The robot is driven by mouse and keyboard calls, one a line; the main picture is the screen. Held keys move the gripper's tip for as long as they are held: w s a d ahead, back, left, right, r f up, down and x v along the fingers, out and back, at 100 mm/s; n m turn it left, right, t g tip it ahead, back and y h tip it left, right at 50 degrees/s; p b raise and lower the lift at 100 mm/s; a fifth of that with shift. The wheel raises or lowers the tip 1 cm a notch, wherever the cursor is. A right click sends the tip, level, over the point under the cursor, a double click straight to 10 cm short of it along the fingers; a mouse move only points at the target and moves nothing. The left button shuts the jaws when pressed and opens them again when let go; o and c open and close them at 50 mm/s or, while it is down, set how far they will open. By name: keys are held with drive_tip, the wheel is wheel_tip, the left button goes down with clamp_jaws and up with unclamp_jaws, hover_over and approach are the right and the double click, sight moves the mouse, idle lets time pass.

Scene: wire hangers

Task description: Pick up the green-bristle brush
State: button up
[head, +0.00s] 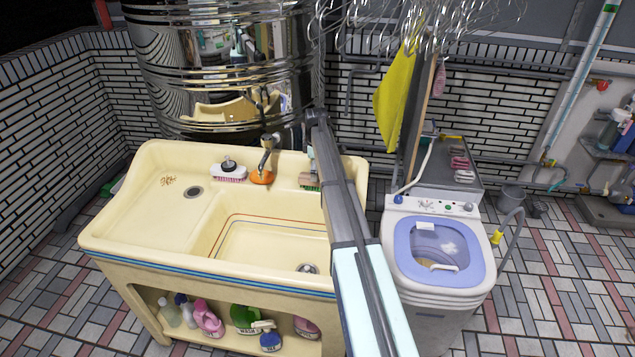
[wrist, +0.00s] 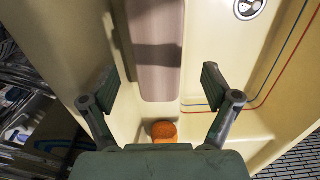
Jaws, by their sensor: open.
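The green-bristle brush (head: 307,181) lies on the back ledge of the cream sink (head: 150,215) in the head view, partly hidden by my arm. Its green bristles show along its lower edge. In the wrist view, a long tan shape with a rounded end, which appears to be the brush's back (wrist: 157,70), reaches in between my fingers; no bristles show there. My gripper (wrist: 156,88) is open and empty, its fingers to either side of that shape. I cannot tell the height between them.
A white brush with pink bristles (head: 228,171) lies further left. A washing machine (head: 438,250) stands at right. Wire hangers (head: 430,25) hang above.

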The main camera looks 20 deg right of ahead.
drive_tip(key=shift+d+f+p, duration=0.2)
drive_tip(key=shift+f+p, duration=0.95)
drive_tip(key=shift+f, duration=1.35)
drive_tip(key=c, duration=1.3)
